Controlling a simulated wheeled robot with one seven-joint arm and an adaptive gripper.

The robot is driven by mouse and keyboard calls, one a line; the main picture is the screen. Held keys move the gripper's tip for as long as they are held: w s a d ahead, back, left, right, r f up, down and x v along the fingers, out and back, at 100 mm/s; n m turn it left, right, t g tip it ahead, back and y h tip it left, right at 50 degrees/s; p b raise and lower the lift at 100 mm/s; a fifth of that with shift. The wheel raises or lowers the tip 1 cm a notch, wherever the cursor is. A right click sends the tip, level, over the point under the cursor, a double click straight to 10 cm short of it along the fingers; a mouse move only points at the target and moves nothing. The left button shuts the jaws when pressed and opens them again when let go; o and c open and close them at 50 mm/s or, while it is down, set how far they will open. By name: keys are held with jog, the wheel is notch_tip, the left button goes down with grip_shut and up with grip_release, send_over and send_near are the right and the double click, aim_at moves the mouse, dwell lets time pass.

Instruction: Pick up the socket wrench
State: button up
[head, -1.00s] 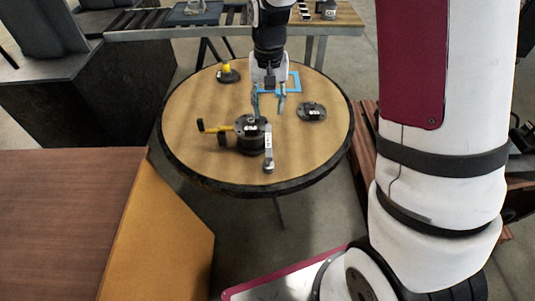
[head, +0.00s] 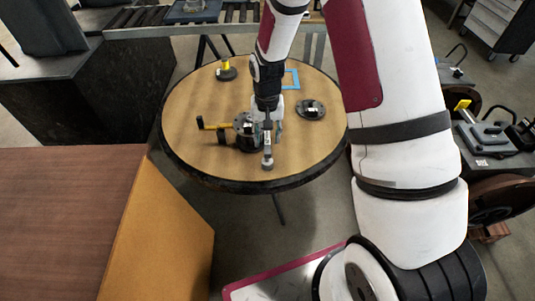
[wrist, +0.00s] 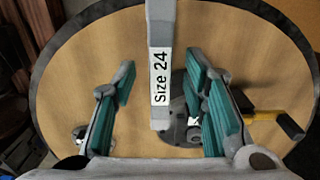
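The socket wrench (head: 267,157) is a grey bar with a white label, at the near side of the round table beside a dark round part. In the wrist view the wrench (wrist: 160,38), labelled "Size 24", runs from the top edge down between the fingers. My gripper (wrist: 162,82) is open, with its teal pads on both sides of the wrench and visible gaps to each. In the head view my gripper (head: 267,124) is above the table at the wrench; the arm hides part of the wrench there.
The dark part with a yellow handle (head: 217,126) stands just left of the wrench on the round table (head: 195,155). A dark flanged disc (head: 311,109), a yellow-topped piece (head: 226,70) and a blue frame (head: 292,79) are farther back. A brown-topped cabinet (head: 70,200) is near left.

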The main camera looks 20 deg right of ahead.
jog(key=shift+f, duration=0.55)
grip_shut()
jog(key=shift+w+r, duration=0.1)
jog(key=shift+r, duration=0.55)
notch_tip(320, 180, up, 2)
jog(key=shift+r, duration=0.1)
jog(key=s+d+r, duration=0.1)
jog(key=s, duration=1.5)
jog(key=shift+d+r+b, duration=0.25)
jog(key=shift+b, duration=0.1)
